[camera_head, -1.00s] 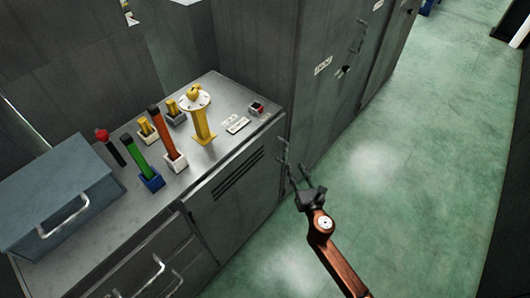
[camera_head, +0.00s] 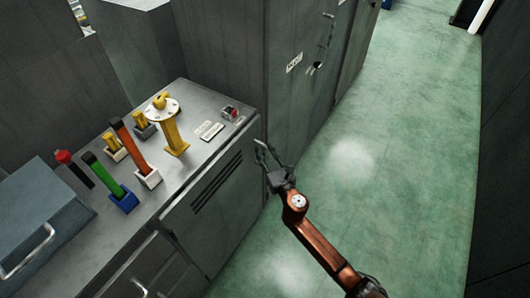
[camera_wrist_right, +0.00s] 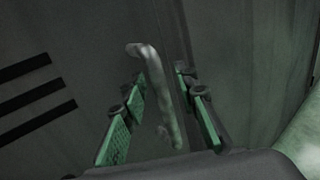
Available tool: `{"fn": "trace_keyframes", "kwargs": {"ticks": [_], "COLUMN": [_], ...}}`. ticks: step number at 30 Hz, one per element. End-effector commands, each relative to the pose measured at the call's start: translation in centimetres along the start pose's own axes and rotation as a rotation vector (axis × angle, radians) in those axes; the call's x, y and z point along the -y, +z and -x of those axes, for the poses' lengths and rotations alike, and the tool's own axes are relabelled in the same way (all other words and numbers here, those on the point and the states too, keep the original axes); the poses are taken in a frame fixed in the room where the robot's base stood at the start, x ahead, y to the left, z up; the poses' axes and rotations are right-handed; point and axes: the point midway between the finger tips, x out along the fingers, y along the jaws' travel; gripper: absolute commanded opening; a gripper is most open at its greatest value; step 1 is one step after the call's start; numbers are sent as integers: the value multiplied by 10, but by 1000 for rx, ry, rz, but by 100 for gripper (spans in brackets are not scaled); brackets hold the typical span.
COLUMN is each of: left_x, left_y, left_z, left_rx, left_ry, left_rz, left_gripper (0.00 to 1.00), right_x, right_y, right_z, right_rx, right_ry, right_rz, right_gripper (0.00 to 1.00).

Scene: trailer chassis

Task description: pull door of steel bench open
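The steel bench (camera_head: 141,207) is a grey metal cabinet at the left in the head view. Its door (camera_head: 213,207), with dark vent slots, is shut on the front. My right gripper (camera_head: 264,152) is at the door's right side, by the tall cabinet. In the right wrist view the door's pale bar handle (camera_wrist_right: 157,88) stands between the green-padded fingers. The fingers are open, with gaps visible on both sides of the handle. In the head view the gripper hides the handle. My left gripper is not in view.
Coloured tools in holders and a yellow stand (camera_head: 174,135) are on the bench top. A blue-grey box (camera_head: 42,218) with a handle is at the left. A tall grey cabinet (camera_head: 292,110) adjoins the bench. Green floor (camera_head: 385,170) is clear at the right.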

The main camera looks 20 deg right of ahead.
Motion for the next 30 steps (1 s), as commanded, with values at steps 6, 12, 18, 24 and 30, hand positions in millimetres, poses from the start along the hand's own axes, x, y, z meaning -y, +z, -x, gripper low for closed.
{"fn": "trace_keyframes", "kwargs": {"ticks": [6,12,18,24,30], "left_x": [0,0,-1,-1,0], "left_y": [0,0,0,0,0], "left_z": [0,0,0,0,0], "left_rx": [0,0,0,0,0], "left_ry": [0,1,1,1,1], "left_rz": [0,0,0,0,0], "left_gripper": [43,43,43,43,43], "right_x": [0,0,0,0,0], "right_y": [0,0,0,0,0], "right_z": [0,0,0,0,0], "right_rx": [0,0,0,0,-1], "right_ry": [0,0,0,-1,-1], "right_rz": [0,0,0,0,0], "right_gripper": [18,4,0,0,0]}}
